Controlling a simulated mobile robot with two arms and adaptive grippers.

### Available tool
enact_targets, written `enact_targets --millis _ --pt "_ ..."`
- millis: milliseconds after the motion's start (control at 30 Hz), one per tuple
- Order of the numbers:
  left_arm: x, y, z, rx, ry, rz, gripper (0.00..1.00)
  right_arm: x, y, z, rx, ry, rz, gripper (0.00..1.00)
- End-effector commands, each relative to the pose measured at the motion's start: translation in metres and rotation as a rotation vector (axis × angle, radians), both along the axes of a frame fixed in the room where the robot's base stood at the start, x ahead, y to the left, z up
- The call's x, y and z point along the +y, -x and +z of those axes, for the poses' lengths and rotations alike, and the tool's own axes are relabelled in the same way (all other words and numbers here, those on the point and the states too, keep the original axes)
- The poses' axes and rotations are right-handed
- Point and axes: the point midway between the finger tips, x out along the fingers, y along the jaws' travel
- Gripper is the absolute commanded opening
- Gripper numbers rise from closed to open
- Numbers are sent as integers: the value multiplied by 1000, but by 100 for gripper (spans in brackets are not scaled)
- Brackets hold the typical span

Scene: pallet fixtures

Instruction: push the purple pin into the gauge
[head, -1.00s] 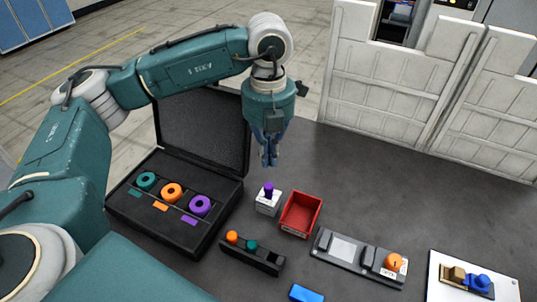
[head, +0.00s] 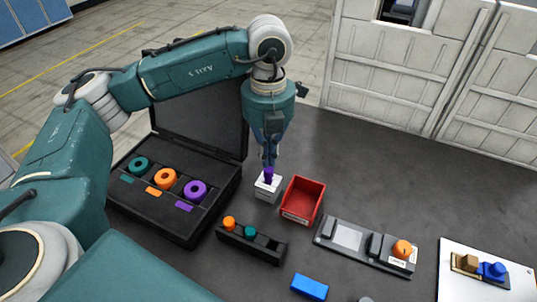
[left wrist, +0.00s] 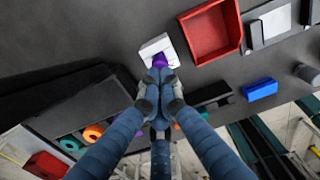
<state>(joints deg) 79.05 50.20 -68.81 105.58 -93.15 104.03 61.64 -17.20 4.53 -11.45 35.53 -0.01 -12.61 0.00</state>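The purple pin (head: 268,176) stands upright in the top of the white block-shaped gauge (head: 266,190), left of the red bin. My left gripper (head: 268,165) points straight down over the pin, its fingers together and its tips at the pin's top. In the left wrist view the fingertips (left wrist: 160,77) are closed side by side. Part of the purple pin (left wrist: 160,61) shows just beyond them, on the white gauge (left wrist: 155,46). The fingers hide the rest of the pin, and I cannot tell how deep it sits. My right gripper is not in view.
A red bin (head: 318,205) stands close to the gauge's right. An open black case (head: 160,216) with coloured rings is on the left. In front are a black pin rack (head: 233,239) and a blue block (head: 310,287). A grey fixture (head: 372,258) lies right.

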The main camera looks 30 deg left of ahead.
Motion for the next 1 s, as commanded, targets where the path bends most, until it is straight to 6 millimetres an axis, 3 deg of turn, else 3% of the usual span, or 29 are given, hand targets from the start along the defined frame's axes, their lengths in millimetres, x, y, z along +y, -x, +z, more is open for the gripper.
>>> enact_targets --millis 1000 --pt "0 0 -18 0 0 0 0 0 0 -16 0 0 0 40"
